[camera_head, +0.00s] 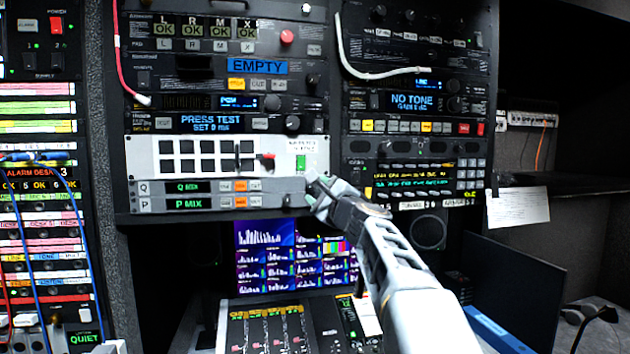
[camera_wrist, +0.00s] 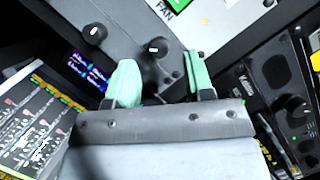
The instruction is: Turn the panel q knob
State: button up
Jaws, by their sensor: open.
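In the wrist view, the black knob with a white mark (camera_wrist: 155,47), which appears to be the Q knob, lies between and just beyond the green fingertips of my gripper (camera_wrist: 160,72). The fingers are open, apart on either side of it; contact cannot be told. A second black knob (camera_wrist: 95,33), apparently the P knob, is left of the fingers.
A white button panel (camera_head: 215,175) with a red-tipped lever (camera_head: 267,157) sits directly above the strips. A monitor (camera_head: 295,255) and a mixing desk (camera_head: 265,325) are below. A red cable (camera_head: 119,60) hangs at the upper left. A dark equipment rack (camera_head: 415,125) stands at right.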

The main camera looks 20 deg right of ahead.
jog(key=shift+p+x, duration=0.5)
jog(key=shift+x, duration=1)
grip_shut()
